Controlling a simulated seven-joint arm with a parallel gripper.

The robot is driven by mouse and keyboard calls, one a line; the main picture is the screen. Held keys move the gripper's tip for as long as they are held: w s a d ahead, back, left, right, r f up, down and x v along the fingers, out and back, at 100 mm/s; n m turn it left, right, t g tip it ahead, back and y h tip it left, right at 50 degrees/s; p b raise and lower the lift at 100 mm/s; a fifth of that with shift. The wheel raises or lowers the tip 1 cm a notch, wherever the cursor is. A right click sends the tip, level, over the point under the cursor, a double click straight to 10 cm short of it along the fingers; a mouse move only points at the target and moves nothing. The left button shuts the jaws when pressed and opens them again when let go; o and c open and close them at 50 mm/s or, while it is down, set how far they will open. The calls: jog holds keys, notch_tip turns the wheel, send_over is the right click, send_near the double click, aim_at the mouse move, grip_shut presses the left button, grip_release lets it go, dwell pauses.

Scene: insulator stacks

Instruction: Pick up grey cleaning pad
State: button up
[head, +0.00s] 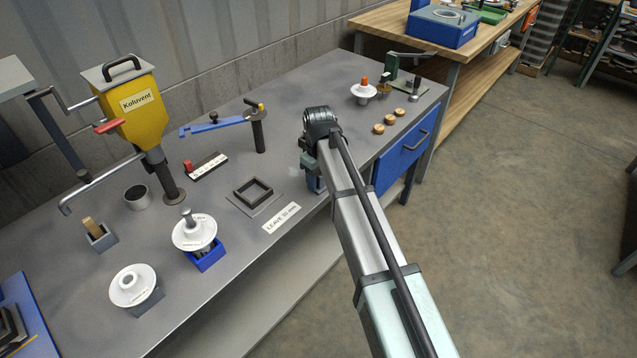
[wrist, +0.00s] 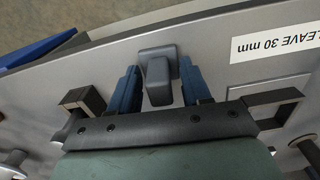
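The grey cleaning pad (wrist: 158,84), a dark grey block with a raised grip, lies on the grey bench top in the wrist view, near the bench edge. My gripper (wrist: 158,76) is open, with one blue finger on each side of the pad's raised grip. Narrow gaps seem to show between the fingers and the pad; contact cannot be told for sure. In the head view my gripper (head: 316,182) is low over the bench's front part, and my arm largely hides the pad there.
A "LEAVE 30 mm" label (head: 282,217) and a dark square frame (head: 253,191) lie left of my gripper. A post with a blue arm (head: 258,130) stands behind. White insulators (head: 195,233) stand farther left. A blue drawer (head: 402,157) hangs under the bench at right.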

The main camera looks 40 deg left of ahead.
grip_shut()
dwell(0.3)
notch_tip(320, 180, up, 10)
dwell(0.6)
